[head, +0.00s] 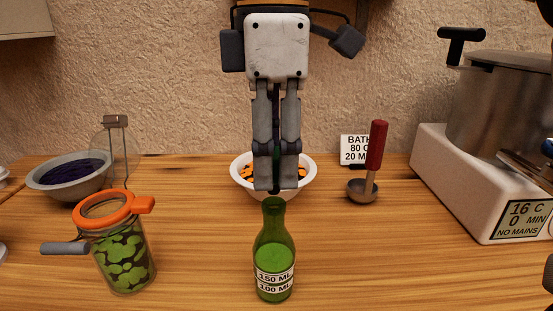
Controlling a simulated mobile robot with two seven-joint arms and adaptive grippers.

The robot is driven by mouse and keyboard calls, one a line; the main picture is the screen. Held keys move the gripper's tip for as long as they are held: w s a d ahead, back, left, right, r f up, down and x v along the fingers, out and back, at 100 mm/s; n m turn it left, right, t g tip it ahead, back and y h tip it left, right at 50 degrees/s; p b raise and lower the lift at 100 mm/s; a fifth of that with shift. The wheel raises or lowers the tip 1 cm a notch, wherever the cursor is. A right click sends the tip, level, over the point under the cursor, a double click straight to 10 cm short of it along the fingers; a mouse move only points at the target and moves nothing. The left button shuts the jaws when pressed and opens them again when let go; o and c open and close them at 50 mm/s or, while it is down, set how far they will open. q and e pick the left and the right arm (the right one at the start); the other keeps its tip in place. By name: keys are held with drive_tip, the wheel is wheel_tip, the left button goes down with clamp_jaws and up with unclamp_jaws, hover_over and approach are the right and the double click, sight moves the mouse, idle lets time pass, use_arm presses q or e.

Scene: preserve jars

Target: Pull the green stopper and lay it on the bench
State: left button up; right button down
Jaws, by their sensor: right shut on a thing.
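A green glass bottle (274,262) with two white labels, 150 ML and 100 ML, stands upright on the wooden bench (350,265). My right gripper (276,188) points down just above the bottle's mouth, its fingers close together. Between the fingers a narrow dark green strip shows, which looks like the green stopper (277,154); most of it is hidden by the fingers. I cannot tell if its lower end is clear of the bottle's neck. My left gripper is not in view.
A jar (124,262) with an orange ring and grey handle stands left. Behind are a bowl of dark liquid (42,181), a white bowl of orange pieces (307,188), a red-handled ladle (374,150) and a white heater (470,190) with a pot. Bench beside the bottle is clear.

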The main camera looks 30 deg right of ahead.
drive_tip(key=shift+r, duration=2)
